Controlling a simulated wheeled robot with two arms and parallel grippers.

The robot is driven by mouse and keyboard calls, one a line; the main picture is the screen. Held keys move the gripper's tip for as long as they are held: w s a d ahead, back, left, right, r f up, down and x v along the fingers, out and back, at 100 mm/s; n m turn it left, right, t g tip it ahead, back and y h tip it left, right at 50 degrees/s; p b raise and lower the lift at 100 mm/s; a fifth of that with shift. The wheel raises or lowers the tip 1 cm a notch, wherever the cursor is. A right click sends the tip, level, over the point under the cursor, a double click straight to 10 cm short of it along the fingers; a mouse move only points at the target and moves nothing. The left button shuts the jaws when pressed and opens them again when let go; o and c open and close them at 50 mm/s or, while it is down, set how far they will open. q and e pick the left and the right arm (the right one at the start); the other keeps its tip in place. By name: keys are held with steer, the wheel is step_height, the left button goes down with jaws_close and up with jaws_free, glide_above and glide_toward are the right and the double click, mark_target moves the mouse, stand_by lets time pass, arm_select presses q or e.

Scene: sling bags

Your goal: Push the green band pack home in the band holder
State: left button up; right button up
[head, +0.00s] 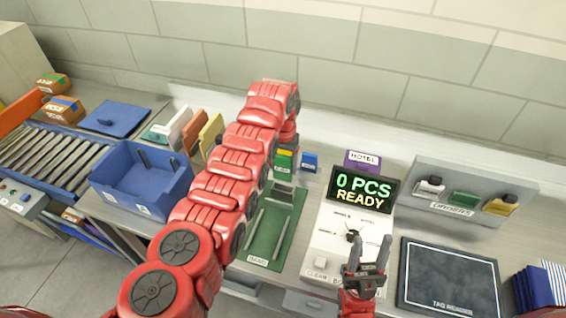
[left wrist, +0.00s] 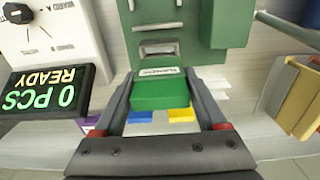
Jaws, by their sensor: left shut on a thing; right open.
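The green band pack (left wrist: 160,92) is a green block with a white label. My left gripper (left wrist: 158,78) is shut on it, one finger along each side. In the left wrist view the pack's labelled edge faces the green band holder (left wrist: 195,25), close to its metal-edged slot; I cannot tell whether they touch. In the head view my left arm covers part of the holder (head: 266,235), and the left fingertips are not clear there. My right gripper (head: 366,268) is open and empty, in front of the white console.
The white console with its "0 PCS READY" display (head: 362,192) stands right of the holder. A blue pack (head: 310,162) lies behind, near the wall. A blue bin (head: 140,182) stands left, a black tag reader (head: 450,278) right. Upright coloured boards (head: 208,132) stand left of my arm.

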mark_target(282, 180)
arm_select(q)
step_height(282, 180, down, 3)
steer(key=shift+s+r+b, duration=0.1)
steer(key=shift+s+b, duration=0.05)
steer(key=shift+b, duration=0.7)
steer(key=shift+f, duration=0.25)
steer(key=shift+b, duration=0.75)
stand_by(0.8)
steer(key=shift+f+b, duration=2)
steer(key=shift+f, duration=0.7)
steer(key=o, duration=1.3)
steer(key=shift+s, duration=0.1)
steer(key=shift+a+f, duration=0.1)
